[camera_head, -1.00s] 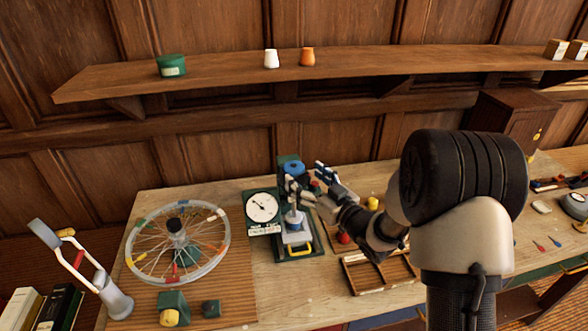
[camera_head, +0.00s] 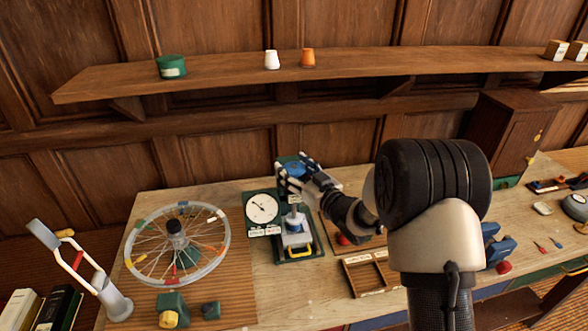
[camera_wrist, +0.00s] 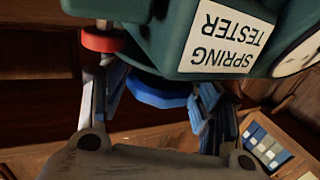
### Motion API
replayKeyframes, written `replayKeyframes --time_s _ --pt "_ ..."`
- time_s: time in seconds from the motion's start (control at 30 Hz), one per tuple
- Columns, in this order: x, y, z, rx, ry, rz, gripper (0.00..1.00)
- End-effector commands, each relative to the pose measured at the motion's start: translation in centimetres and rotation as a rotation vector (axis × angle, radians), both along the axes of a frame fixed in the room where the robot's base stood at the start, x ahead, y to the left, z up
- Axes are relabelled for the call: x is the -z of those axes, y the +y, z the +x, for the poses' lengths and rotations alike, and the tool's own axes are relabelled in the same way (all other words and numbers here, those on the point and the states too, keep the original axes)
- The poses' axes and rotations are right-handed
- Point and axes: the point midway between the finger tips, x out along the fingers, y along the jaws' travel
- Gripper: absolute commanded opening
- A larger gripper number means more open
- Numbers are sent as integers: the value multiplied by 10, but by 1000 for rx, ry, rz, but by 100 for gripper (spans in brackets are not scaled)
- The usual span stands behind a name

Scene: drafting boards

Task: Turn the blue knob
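The blue knob (camera_head: 296,170) is at the top of the green spring tester (camera_head: 254,229), partly hidden by my fingers. In the wrist view the blue knob (camera_wrist: 160,94) shows as a round disc under the green housing (camera_wrist: 140,42) marked "SPRING TESTER". My gripper (camera_head: 299,170) is at the knob, reaching in from the right. In the wrist view my gripper (camera_wrist: 160,82) has one finger on each side of the knob, with a small gap on the left. On the right, whether the finger touches the knob cannot be told.
The tester's white dial (camera_head: 262,208) faces front. A spoked wheel (camera_head: 150,240) lies to its left, and a wooden compartment tray (camera_head: 362,280) is to its front right. A red part (camera_wrist: 102,40) sits close above my left finger in the wrist view. A shelf (camera_head: 220,78) runs above.

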Motion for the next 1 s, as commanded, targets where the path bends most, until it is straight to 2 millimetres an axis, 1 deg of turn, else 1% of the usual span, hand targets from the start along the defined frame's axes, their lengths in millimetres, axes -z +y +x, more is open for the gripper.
replayKeyframes --time_s 0.07,0.4,0.57,0.83,1.0 --pt "0 0 0 0 0 0 49" --pt "0 0 0 0 0 0 27" --pt "0 1 0 22 -3 1 27" --pt "4 3 -1 197 -6 1 27" --pt "1 1 0 281 -6 1 27"
